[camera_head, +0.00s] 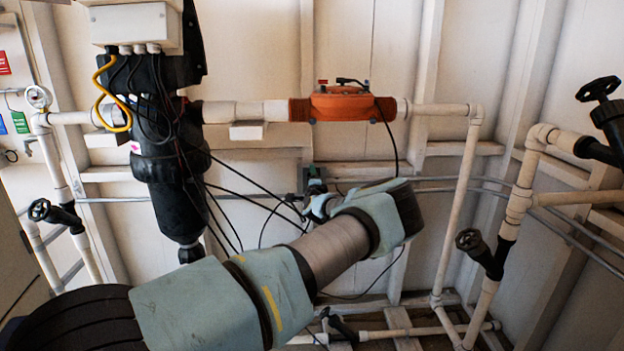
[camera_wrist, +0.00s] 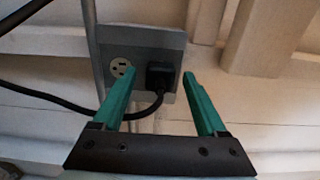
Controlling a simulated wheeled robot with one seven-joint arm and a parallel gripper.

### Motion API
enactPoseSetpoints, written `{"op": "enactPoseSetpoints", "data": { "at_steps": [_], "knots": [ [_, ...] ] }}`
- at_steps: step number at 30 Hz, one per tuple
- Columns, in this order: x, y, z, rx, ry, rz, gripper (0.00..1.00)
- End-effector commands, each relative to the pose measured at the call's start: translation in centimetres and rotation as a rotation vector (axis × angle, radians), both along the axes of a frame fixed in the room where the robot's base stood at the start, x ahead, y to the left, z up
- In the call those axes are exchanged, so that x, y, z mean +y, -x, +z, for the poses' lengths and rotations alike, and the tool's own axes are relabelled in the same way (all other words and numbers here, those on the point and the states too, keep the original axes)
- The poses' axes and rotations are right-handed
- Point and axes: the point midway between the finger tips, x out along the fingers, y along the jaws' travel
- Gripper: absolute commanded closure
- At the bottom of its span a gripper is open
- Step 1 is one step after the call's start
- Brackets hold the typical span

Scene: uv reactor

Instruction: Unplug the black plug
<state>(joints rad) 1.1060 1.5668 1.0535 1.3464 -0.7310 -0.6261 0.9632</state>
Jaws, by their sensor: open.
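The black plug (camera_wrist: 160,77) sits in the right-hand socket of a grey outlet box (camera_wrist: 142,47) in the wrist view. Its black cable (camera_wrist: 60,101) curves down from the plug and runs off to the left. My gripper (camera_wrist: 158,84) is open, with one green finger on either side of the plug in the picture. I cannot tell how much depth lies between fingertips and plug; no grip shows. In the head view my arm's end hides most of the outlet and the plug.
The left socket (camera_wrist: 121,68) is empty. A grey conduit (camera_wrist: 91,45) runs beside the box. In the head view, an orange fitting (camera_head: 342,105) on a white pipe is above my arm, a black filter housing (camera_head: 165,160) is left, and loose cables hang between.

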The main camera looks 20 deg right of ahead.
Motion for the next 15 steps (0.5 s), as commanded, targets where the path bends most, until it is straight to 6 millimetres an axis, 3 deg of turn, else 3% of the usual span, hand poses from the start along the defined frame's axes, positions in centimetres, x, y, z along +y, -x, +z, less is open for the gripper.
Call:
{"op": "enactPoseSetpoints", "data": {
  "at_steps": [10,15],
  "knots": [
    [-0.05,0.01,0.05,0.000,0.001,-0.001,0.25],
    [-0.04,0.01,0.04,0.000,0.001,0.000,0.43]
  ]
}}
